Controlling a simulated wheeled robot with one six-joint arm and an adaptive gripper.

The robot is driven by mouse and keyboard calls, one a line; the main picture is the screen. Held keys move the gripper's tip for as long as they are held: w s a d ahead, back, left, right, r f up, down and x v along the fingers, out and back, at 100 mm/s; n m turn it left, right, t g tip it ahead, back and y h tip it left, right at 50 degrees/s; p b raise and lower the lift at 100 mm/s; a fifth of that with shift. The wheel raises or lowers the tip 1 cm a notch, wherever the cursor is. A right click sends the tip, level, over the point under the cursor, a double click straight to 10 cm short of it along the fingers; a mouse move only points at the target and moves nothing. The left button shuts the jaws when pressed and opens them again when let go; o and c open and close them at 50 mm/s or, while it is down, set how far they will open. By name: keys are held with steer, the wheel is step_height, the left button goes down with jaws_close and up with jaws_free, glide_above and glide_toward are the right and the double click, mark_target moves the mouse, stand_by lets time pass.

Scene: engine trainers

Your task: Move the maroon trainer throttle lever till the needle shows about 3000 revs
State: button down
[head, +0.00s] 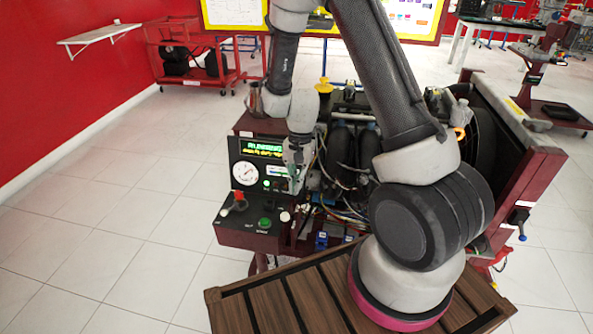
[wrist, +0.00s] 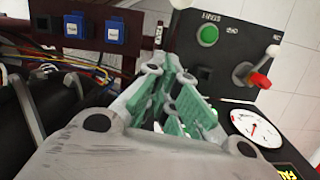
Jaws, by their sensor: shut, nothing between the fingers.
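The maroon trainer (head: 232,237) stands in front of me with a black control panel. On its left are a red-gripped control (head: 238,196) and a small pale knob, which also show in the wrist view (wrist: 260,79). A separate white ball knob (head: 285,216) stands further right. I cannot tell for certain which control is the throttle lever. The white round gauge (head: 250,168) is also in the wrist view (wrist: 253,128); its needle reading is too small to tell. My gripper (head: 294,185), with green finger pads (wrist: 178,95), is shut and empty, to the right of the gauge and apart from the red-gripped control.
A green button (head: 265,222) sits between the controls. A lit display (head: 262,148) is above the gauge. Loose wires (head: 325,213) and dark engine parts lie right of my gripper. Blue switches (wrist: 75,24) are at the wrist view's upper left. Floor left of the trainer is clear.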

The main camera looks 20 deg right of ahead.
mark_target(288, 216)
steer(key=shift+s+a+f, duration=0.6)
steer(key=shift+s+a, duration=0.15)
steer(key=shift+s, duration=0.1)
steer(key=shift+s+a+f, duration=0.55)
steer(key=shift+s+a, duration=0.2)
steer(key=shift+s, duration=0.1)
steer(key=shift+s+a+f, duration=0.2)
steer(key=shift+s+a, duration=0.15)
steer(key=shift+s, duration=0.15)
